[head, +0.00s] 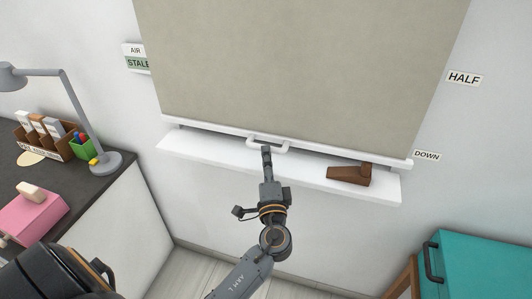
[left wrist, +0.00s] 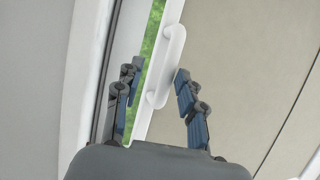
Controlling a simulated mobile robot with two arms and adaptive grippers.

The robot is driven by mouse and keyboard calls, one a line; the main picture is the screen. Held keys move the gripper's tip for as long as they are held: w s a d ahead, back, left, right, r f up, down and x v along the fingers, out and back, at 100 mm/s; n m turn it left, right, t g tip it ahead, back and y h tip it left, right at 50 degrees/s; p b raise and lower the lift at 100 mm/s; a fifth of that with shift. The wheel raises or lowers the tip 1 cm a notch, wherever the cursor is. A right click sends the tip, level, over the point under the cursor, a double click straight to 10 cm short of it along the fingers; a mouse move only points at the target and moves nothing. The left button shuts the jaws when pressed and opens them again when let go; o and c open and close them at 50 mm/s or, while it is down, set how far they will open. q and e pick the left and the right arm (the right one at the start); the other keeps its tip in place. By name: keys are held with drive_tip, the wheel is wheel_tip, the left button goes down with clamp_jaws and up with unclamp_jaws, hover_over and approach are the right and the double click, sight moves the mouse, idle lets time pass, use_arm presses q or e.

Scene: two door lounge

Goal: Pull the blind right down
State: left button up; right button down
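The beige blind (head: 300,60) hangs over the window, its white bottom bar (head: 340,152) a little above the sill (head: 225,152) and close to the height of the DOWN label (head: 427,155). A white loop handle (head: 284,150) is at the middle of the bar. In the left wrist view, a narrow green strip shows beside the bar and handle (left wrist: 172,55). My left gripper (head: 266,150) is at the handle. Its fingers (left wrist: 156,75) are apart, one on either side of the handle, with gaps visible. My right gripper is not in view.
A brown wedge-shaped object (head: 350,175) lies on the sill to the right of my gripper. A HALF label (head: 464,78) is higher on the wall. A desk with a lamp (head: 105,162) stands left; a teal cabinet (head: 480,270) stands at lower right.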

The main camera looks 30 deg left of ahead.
use_arm(q)
drive_tip(key=v, duration=0.9)
drive_tip(key=shift+w, duration=0.1)
wheel_tip(320, 180, down, 22)
drive_tip(key=d+m+g+h, duration=0.2)
drive_tip(key=g+h, duration=0.2)
drive_tip(key=h, duration=0.1)
drive_tip(key=s+d+f+n+g+h, duration=0.1)
drive_tip(key=s+f+g+h, duration=0.1)
drive_tip(key=s+f, duration=0.5)
drive_tip(key=s+f+g+h, duration=0.1)
drive_tip(key=s+f+g, duration=0.15)
drive_tip(key=f, duration=0.75)
drive_tip(key=s+f+n+g+h, duration=0.1)
drive_tip(key=s+f+n+g, duration=0.1)
drive_tip(key=s+f, duration=0.4)
drive_tip(key=s+a+f+n+g+h, duration=0.1)
drive_tip(key=s+f, duration=0.5)
drive_tip(key=s, duration=0.8)
drive_tip(key=s+f+n+g+h, duration=0.1)
drive_tip(key=s+f+n+g, duration=0.2)
drive_tip(key=s, duration=0.7)
wheel_tip(320, 180, down, 4)
drive_tip(key=shift+s+a+r+n+g+h, duration=0.15)
drive_tip(key=shift+a+r+n+g+h, duration=0.2)
drive_tip(key=shift+n, duration=0.85)
drive_tip(key=shift+d+f, duration=0.1)
